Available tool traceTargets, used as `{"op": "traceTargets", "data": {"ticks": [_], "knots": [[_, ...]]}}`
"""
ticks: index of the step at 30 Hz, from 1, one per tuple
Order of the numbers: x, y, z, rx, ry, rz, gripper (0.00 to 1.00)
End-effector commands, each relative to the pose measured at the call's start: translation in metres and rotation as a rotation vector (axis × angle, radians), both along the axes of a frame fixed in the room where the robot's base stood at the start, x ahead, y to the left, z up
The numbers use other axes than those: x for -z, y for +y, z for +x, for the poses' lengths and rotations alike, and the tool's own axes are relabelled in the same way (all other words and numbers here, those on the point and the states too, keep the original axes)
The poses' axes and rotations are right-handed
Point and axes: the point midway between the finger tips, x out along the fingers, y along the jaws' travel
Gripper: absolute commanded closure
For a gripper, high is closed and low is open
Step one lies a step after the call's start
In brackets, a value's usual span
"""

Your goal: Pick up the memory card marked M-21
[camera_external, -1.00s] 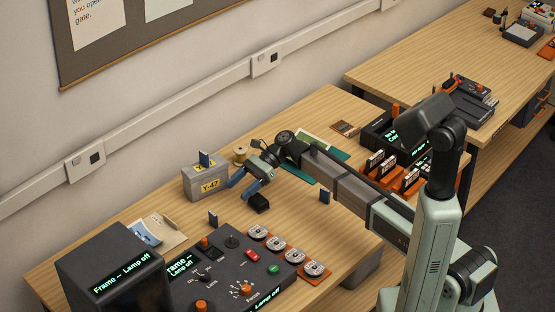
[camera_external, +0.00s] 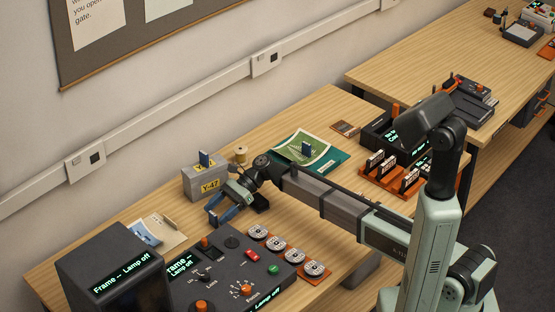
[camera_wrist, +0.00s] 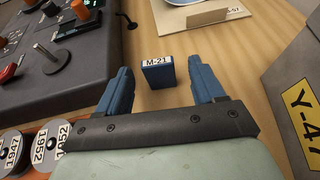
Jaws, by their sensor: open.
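The memory card marked M-21 (camera_wrist: 158,72) is a small dark blue block with a white label on its top edge. In the wrist view it stands upright on the wooden table, ahead of and between the fingers, with space on both sides. My gripper (camera_external: 217,213) is open, with its blue fingers low beside the console in the external view. The fingers also show in the wrist view (camera_wrist: 161,84), empty and apart from the card. In the external view the gripper hides most or all of the card.
The grey Y-47 box (camera_external: 204,184) stands close by, with a blue card (camera_external: 204,158) on top; it is at the right in the wrist view. The control console (camera_external: 232,266) with knobs and reels is on the other side.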

Motion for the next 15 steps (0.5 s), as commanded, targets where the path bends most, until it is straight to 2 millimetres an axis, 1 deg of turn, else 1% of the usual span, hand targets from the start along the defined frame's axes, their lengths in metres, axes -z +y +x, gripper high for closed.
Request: {"op": "traceTargets", "data": {"ticks": [3, 7, 15], "knots": [[0.013, 0.009, -0.009, -0.001, 0.001, -0.001, 0.32], [0.017, 0.02, -0.017, -0.002, 0.001, 0.0, 0.32], [0.019, 0.023, -0.019, 0.0, 0.0, 0.0, 0.32]]}}
